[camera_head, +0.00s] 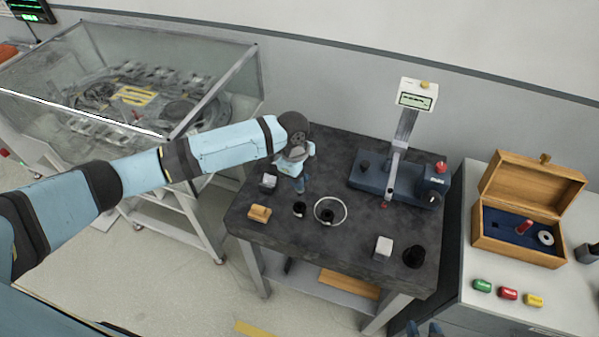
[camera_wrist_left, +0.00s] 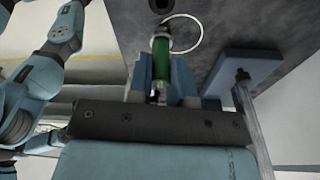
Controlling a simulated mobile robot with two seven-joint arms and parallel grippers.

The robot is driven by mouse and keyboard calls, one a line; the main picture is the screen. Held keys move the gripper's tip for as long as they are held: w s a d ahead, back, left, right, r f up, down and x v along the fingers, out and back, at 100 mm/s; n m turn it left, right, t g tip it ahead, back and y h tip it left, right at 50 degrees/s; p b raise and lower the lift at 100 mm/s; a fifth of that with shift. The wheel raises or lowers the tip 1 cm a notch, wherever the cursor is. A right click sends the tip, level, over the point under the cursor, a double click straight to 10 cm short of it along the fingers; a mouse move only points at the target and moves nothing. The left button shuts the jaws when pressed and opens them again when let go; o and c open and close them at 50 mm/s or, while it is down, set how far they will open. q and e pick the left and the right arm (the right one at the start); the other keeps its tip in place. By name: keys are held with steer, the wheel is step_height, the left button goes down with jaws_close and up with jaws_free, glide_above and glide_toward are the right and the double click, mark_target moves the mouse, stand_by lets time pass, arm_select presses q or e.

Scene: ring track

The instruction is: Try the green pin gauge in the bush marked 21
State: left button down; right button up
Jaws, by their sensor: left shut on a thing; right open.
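My left gripper (camera_head: 299,186) is over the dark table, shut on the green pin gauge (camera_wrist_left: 161,58). The gauge's green handle is between the fingers in the left wrist view, its far end toward a dark bush (camera_wrist_left: 159,5). I cannot tell whether it touches the bush. In the head view one black bush (camera_head: 299,209) is just below the gripper, another (camera_head: 327,216) is inside a thin pale ring (camera_head: 345,217), and a larger black piece (camera_head: 414,257) is at the front right. No number is readable. My right gripper (camera_head: 424,329) is open at the bottom edge, mostly cut off.
A blue gauge stand (camera_head: 378,180) with a display occupies the table's back right. Small blocks (camera_head: 260,213), (camera_head: 383,247) sit near the edges. A side bench holds an open wooden box (camera_head: 492,240) and green, red and yellow pieces (camera_head: 508,293). A glass-walled case (camera_head: 235,80) is left.

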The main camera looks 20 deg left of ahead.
arm_select(q)
steer(key=shift+f, duration=0.7)
steer(key=shift+f+b, duration=0.4)
steer(key=shift+f, duration=0.3)
steer(key=shift+f+b, duration=1.15)
arm_select(e)
step_height(320, 180, down, 2)
steer(key=shift+s+f+n, duration=0.15)
steer(key=shift+n, duration=0.15)
arm_select(q)
steer(key=shift+r, duration=0.1)
arm_select(e)
steer(key=shift+a+r, duration=0.1)
steer(key=shift+r, duration=0.1)
steer(key=shift+r, duration=0.1)
arm_select(q)
steer(key=shift+p, duration=0.4)
arm_select(e)
steer(key=shift+r, duration=0.25)
arm_select(q)
steer(key=shift+p, duration=0.65)
arm_select(e)
steer(key=shift+r, duration=0.65)
